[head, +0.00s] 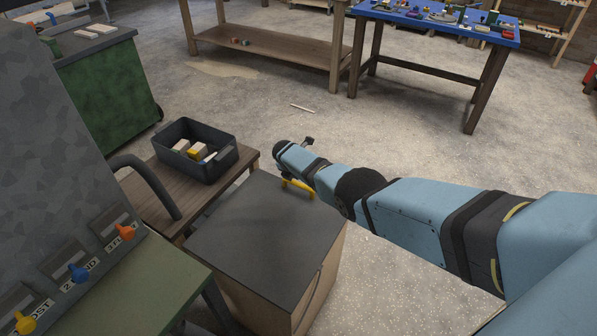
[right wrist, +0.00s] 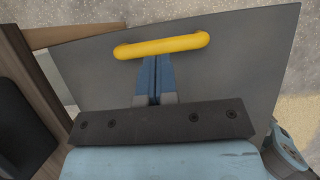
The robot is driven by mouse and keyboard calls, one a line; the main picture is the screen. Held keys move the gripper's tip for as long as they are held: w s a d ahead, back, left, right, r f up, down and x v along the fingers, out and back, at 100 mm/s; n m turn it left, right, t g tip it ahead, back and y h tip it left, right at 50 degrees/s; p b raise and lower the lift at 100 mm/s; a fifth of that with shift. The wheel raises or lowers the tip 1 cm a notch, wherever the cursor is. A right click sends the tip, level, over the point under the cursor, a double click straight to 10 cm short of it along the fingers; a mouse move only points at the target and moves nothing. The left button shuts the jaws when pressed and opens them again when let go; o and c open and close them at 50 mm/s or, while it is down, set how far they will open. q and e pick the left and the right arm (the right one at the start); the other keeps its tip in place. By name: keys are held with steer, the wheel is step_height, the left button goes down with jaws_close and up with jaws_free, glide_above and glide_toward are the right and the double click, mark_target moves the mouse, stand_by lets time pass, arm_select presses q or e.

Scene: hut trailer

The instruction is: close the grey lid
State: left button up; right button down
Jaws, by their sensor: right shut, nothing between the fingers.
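The grey lid (head: 262,232) is a flat dark panel over a wooden box (head: 322,275). It looks nearly level, and I cannot tell whether a gap is left under it. Its yellow handle (head: 297,188) is at the far right edge, partly behind my right arm. In the right wrist view the handle (right wrist: 162,46) crosses above my right gripper (right wrist: 155,62), with the grey lid (right wrist: 225,75) behind. The blue fingers are together and empty, their tips at the handle's near edge. I cannot tell whether they touch it. My left gripper is not in view.
A wooden side table (head: 150,200) with a dark bin (head: 195,150) of small blocks stands left of the box. A grey cabinet with coloured knobs (head: 78,272) is at the near left. Open floor (head: 270,90) lies beyond, before a blue-topped workbench (head: 440,22).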

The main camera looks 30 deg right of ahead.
step_height(320, 180, up, 9)
steer(key=a+p, duration=0.2)
steer(key=p, duration=0.3)
steer(key=s+a+f+m+t+y+p, duration=0.1)
steer(key=s+a+f+m+p, duration=0.15)
steer(key=s, duration=0.45)
steer(key=s+a+f+m+t+y+p, duration=0.1)
steer(key=s+a+m+t, duration=0.2)
steer(key=s, duration=0.4)
steer(key=s+a+f+m+y+p, duration=0.1)
steer(key=s+a+f+m+p, duration=0.2)
steer(key=s, duration=0.5)
arm_select(q)
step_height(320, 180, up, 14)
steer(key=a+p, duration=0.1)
steer(key=p, duration=0.3)
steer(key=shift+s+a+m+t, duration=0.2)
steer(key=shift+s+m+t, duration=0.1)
arm_select(e)
steer(key=s+a+r+m+t+y, duration=0.2)
steer(key=s+a+r+m, duration=0.2)
steer(key=s, duration=0.7)
steer(key=s+a+r+m+t+y, duration=0.2)
steer(key=s+a+r+m, duration=0.3)
steer(key=s+r+m, duration=0.3)
steer(key=s+r, duration=0.4)
steer(key=r, duration=0.1)
steer(key=shift+s+a+y, duration=0.15)
steer(key=shift+a+y, duration=0.05)
steer(key=shift+y, duration=0.1)
